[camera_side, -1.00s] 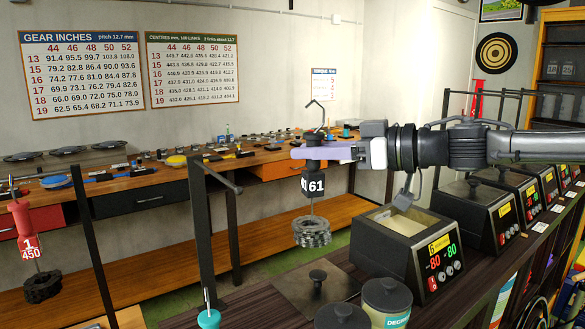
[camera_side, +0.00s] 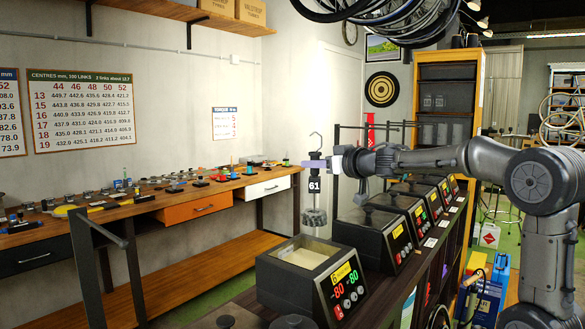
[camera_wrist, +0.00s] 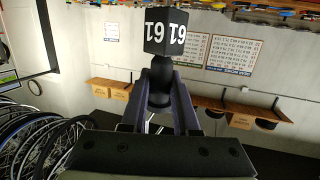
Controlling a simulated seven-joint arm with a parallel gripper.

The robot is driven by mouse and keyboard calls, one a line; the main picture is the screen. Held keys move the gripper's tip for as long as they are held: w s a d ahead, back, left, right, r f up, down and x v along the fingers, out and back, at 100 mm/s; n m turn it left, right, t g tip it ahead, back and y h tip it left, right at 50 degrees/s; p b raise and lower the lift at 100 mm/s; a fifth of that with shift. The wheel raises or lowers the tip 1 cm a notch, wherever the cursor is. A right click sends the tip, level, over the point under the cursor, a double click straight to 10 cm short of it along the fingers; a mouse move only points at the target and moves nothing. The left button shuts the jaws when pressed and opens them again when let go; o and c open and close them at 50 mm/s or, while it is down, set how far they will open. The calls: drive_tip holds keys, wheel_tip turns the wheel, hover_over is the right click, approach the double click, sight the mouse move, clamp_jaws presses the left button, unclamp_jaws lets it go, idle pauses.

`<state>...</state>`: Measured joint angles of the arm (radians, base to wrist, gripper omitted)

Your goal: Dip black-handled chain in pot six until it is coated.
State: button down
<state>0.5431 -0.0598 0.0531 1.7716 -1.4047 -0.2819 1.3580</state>
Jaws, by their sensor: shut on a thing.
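The chain hangs in a grey coil (camera_side: 314,217) under a black handle (camera_side: 314,186) marked 61, with a wire hook on top. My gripper (camera_side: 314,163) is shut on the upper part of this handle, its purple fingers on both sides. The wrist view shows the handle (camera_wrist: 162,32) between my fingers (camera_wrist: 161,75); the coil is hidden there. Pot six (camera_side: 268,283) is a dark open box with a yellow label, red and green 80 readouts and a pale cream surface inside. The coil hangs upright, higher in the picture than its far rim and outside the pot's contents.
Several more pots (camera_side: 372,238) stand in a row behind pot six, the nearest ones lidded. A dark post with a bar (camera_side: 92,270) stands at the front left. A workbench (camera_side: 150,205) runs along the wall.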

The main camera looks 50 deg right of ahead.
sight(315, 192)
drive_tip(key=shift+f, duration=3.4)
wheel_tip(315, 192, down, 11)
drive_tip(key=shift+r, duration=0.2)
idle(3.9)
